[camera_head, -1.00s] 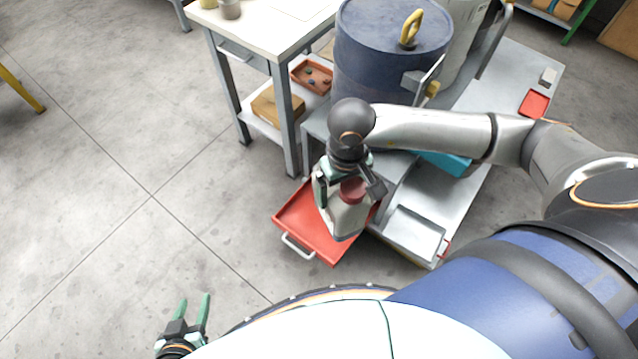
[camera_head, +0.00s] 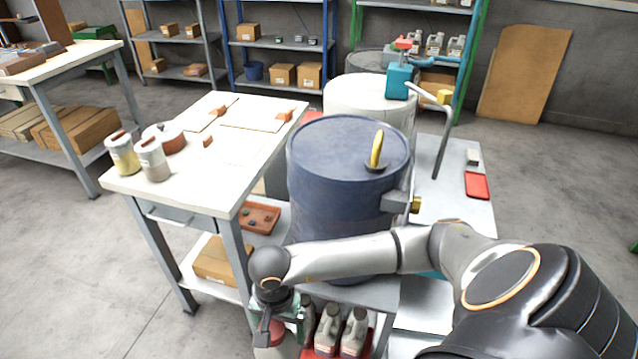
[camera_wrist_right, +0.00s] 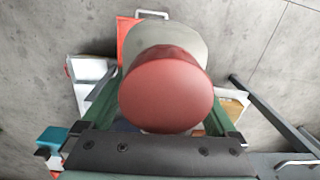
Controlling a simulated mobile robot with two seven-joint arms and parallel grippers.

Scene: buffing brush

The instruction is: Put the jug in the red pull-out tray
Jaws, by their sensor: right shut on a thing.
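My right gripper (camera_head: 277,312) is shut on a jug with a dark red cap, low in the head view. Only part of the jug (camera_head: 276,350) shows there, cut by the bottom edge. In the right wrist view the red cap (camera_wrist_right: 166,90) fills the middle between the green fingers, with the pale grey jug body (camera_wrist_right: 165,38) behind it. The red pull-out tray (camera_wrist_right: 127,28) shows partly behind the jug, with its light handle beyond. Whether the jug touches the tray cannot be told. My left gripper is out of view.
Several grey jugs (camera_head: 328,328) stand on a red surface under the bench, right of the held jug. A blue drum (camera_head: 340,190) stands above them. A white-topped table (camera_head: 235,150) is at left. A small red tray (camera_head: 477,185) lies on the metal surface at right.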

